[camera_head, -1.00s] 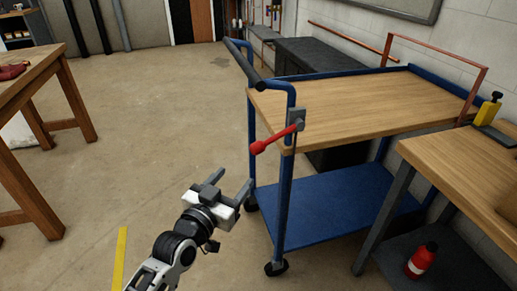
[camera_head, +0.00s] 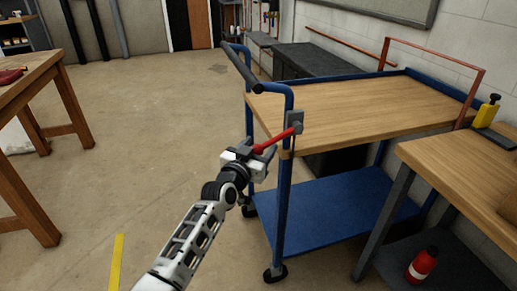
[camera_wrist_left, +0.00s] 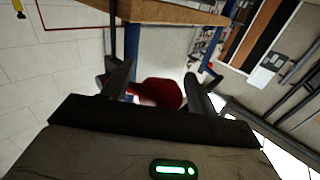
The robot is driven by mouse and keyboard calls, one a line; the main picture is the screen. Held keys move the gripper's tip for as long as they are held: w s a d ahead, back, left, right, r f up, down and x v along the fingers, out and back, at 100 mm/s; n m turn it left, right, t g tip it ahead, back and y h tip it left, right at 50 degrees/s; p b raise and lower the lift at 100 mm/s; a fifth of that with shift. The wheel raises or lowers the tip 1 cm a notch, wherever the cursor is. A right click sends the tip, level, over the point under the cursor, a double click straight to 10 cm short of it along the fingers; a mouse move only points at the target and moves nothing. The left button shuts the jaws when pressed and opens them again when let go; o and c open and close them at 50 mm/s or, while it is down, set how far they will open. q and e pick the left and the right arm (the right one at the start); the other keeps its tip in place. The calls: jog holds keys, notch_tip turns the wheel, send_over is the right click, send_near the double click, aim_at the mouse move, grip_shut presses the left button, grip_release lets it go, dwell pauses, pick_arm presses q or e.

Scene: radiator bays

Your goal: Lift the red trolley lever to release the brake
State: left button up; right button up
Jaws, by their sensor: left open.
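The red lever (camera_head: 274,141) is mounted on a grey bracket (camera_head: 294,122) at the near corner post of the blue trolley (camera_head: 330,215). It slopes down to the left from the bracket. My left gripper (camera_head: 254,157) is at the lever's lower end and hides its knob in the head view. In the left wrist view, the rounded red knob (camera_wrist_left: 157,93) of the lever sits between the two open fingers of the left gripper (camera_wrist_left: 158,88). I cannot tell whether the fingers touch it. My right gripper is not in view.
A wooden workbench (camera_head: 460,165) stands close on the right, with a red bottle (camera_head: 422,264) below. A wooden table (camera_head: 30,85) is at left. The floor between is clear.

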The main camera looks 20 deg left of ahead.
pick_arm(q)
jog(key=shift+w, duration=0.1)
grip_shut()
jog(key=shift+r, duration=0.1)
